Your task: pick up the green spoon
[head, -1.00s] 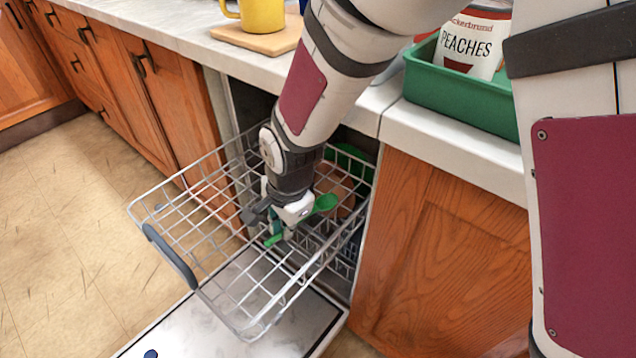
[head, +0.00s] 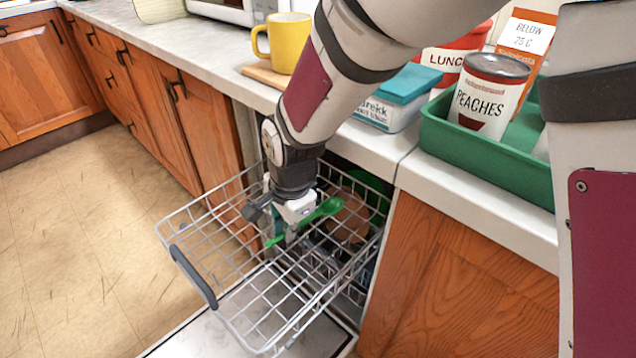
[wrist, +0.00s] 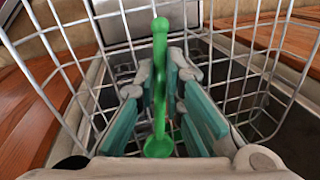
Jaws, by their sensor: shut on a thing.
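The green spoon (head: 328,208) is in my gripper (head: 291,232), over the pulled-out wire dishwasher rack (head: 262,322). In the head view its bowl points right and its handle shows left of the fingers. In the wrist view the spoon (wrist: 160,65) lies lengthwise between the teal-padded fingers of my gripper (wrist: 160,82), with the bowl at the near end. The fingers are closed on it. My wrist hides part of the spoon in the head view.
A brown round item (head: 348,218) sits in the rack behind the spoon. On the counter stand a yellow mug (head: 290,42), a teal-lidded box (head: 388,112) and a green tray (head: 470,150) with a peaches can (head: 488,98). The floor at left is clear.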

